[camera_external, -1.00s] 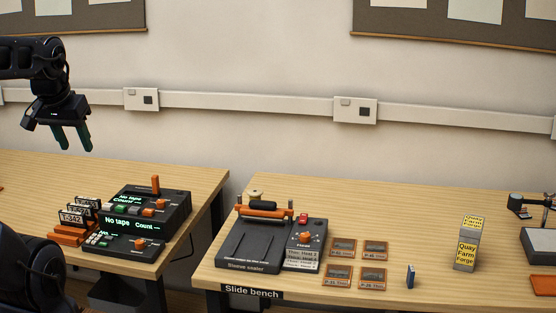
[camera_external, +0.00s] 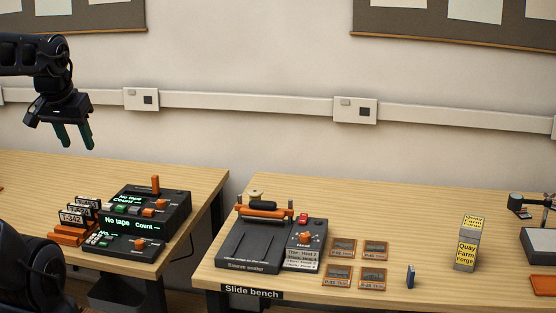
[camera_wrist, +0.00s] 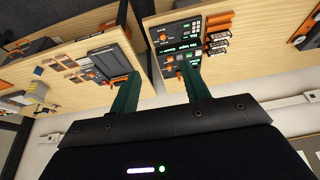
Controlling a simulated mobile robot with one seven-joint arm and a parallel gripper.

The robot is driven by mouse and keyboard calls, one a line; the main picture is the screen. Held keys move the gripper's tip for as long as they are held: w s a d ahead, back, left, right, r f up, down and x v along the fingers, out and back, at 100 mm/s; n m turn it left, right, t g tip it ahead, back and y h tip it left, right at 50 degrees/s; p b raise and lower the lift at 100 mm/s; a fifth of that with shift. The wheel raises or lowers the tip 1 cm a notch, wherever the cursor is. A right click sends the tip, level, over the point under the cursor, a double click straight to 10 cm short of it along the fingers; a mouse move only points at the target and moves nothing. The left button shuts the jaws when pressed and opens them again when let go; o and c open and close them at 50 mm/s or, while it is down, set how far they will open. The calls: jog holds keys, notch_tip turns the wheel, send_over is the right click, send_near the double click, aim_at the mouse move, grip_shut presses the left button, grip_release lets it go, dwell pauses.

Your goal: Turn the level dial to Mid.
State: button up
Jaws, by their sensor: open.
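A black device (camera_external: 120,232) with a green-lit "No tape / Count" display stands on the left bench. It carries orange knobs, one on its lower front (camera_external: 141,244) and one on its upper part (camera_external: 161,204), and an upright orange lever. Which knob is the level dial, and its setting, are too small to read. The device also shows upside down in the wrist view (camera_wrist: 172,62). My gripper (camera_external: 75,141) is open and empty, with dark green fingers pointing down. It is well above the left bench, up and left of the device, touching nothing. The fingers show in the wrist view (camera_wrist: 158,85).
Orange-based labelled holders (camera_external: 68,234) stand left of the device. A gap separates the benches. On the right bench are a sleeve sealer (camera_external: 250,250) with its own orange knob (camera_external: 305,239), several framed slides (camera_external: 341,247), a blue item (camera_external: 410,277) and a yellow-labelled box (camera_external: 467,255).

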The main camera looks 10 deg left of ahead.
jog(key=w+m+g+y, duration=0.1)
jog(key=w, duration=0.8)
jog(key=m+g+h, duration=0.1)
jog(key=m+g, duration=0.2)
send_over(161, 201)
notch_tip(161, 201, down, 22)
notch_tip(161, 201, down, 10)
jog(key=shift+w+a+f, duration=0.1)
jog(key=c, duration=1)
jog(key=shift+m, duration=0.3)
